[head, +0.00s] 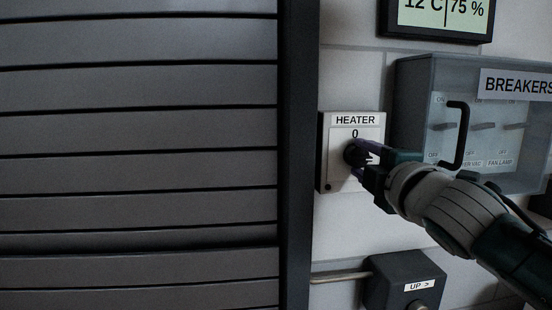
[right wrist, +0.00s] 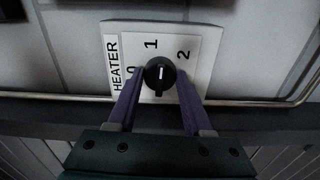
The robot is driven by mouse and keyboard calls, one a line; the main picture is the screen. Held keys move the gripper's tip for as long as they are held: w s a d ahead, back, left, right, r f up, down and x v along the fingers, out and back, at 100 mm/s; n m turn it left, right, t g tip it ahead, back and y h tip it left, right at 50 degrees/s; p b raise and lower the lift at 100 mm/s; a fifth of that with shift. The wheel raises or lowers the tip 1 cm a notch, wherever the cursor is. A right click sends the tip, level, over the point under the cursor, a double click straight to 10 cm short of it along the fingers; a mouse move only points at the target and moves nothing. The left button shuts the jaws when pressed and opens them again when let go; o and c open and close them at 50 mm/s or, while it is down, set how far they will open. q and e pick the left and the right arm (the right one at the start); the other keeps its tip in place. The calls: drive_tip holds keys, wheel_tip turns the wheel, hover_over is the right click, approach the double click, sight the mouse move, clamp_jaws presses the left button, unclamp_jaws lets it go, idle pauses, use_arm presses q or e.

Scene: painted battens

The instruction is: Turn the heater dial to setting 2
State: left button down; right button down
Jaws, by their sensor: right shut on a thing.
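The heater dial (head: 353,153) is a round black knob on a white plate (head: 337,184) labelled HEATER, with a 0 above the knob in the head view. In the right wrist view the dial (right wrist: 160,74) carries a short white mark that stands upright in the picture, roughly in line with the 1. The 2 is at the upper right and the 0 at the left, partly hidden by a finger. My right gripper (right wrist: 160,84) is shut on the dial, one purple finger on each side; it also shows in the head view (head: 365,162). My left gripper is out of view.
A clear breaker box (head: 412,90) with a black handle (head: 461,135) is close on the right, behind my right arm. A grey UP box (head: 385,278) is below. A slatted shutter (head: 140,150) fills the left. A display (head: 437,18) is above.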

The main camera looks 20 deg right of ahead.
drive_tip(key=m, duration=0.4)
drive_tip(key=shift+m, duration=0.3)
drive_tip(key=m, duration=0.4)
drive_tip(key=shift+m, duration=0.4)
drive_tip(key=shift+c, duration=1.5)
unclamp_jaws()
drive_tip(key=b+v, duration=0.2)
drive_tip(key=v, duration=0.8)
